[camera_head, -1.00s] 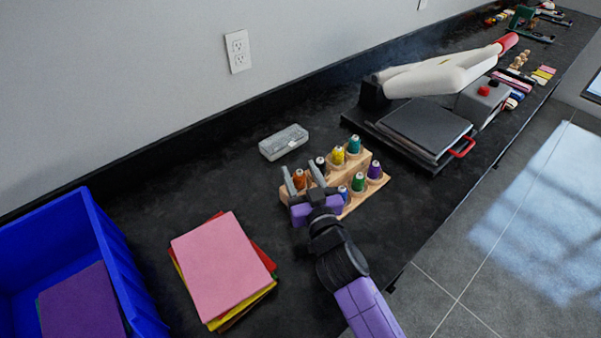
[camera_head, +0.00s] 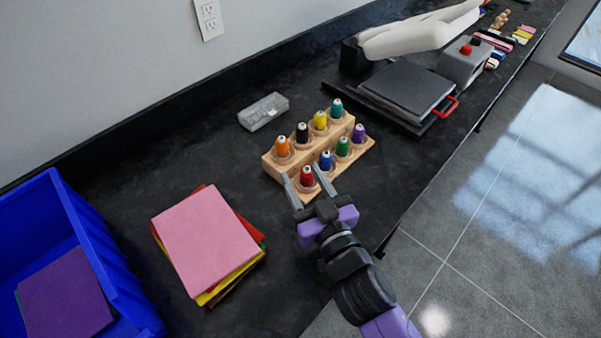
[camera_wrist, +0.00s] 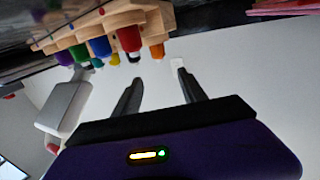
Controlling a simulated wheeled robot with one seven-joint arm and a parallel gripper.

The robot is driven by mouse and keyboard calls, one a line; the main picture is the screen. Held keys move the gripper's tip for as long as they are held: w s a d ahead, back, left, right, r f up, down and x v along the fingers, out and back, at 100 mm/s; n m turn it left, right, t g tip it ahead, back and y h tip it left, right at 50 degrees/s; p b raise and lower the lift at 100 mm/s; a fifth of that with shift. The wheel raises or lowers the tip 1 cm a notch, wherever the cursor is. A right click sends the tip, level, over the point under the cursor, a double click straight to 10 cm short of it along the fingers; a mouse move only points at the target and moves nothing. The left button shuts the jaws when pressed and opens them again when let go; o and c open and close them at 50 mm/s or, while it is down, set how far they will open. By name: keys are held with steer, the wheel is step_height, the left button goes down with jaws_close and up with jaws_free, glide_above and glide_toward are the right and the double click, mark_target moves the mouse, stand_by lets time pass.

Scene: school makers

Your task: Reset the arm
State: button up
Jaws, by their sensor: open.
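My gripper (camera_head: 307,186) is open in the head view. Its fingers reach to the near end of the wooden thread rack (camera_head: 283,171), by the red spool (camera_head: 307,177). I cannot tell whether they touch it. In the wrist view my gripper (camera_wrist: 155,75) shows two parted fingers with nothing between them. The rack (camera_wrist: 155,18) with its spools appears upside down beyond them.
A clear box (camera_head: 263,111) lies behind the rack. Stacked coloured sheets (camera_head: 206,240) and a blue bin (camera_head: 130,285) holding a purple sheet (camera_head: 65,292) are at left. A black-and-white press (camera_head: 407,92) stands at right. The counter's front edge runs beside my arm.

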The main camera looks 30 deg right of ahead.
stand_by(0.4)
steer(key=s+n+g+y, duration=0.1)
steer(key=s+g, duration=0.2)
steer(key=s, duration=2.8)
steer(key=shift+s+d+p, duration=0.25)
steer(key=shift+d+p, duration=0.1)
steer(key=shift+d, duration=0.1)
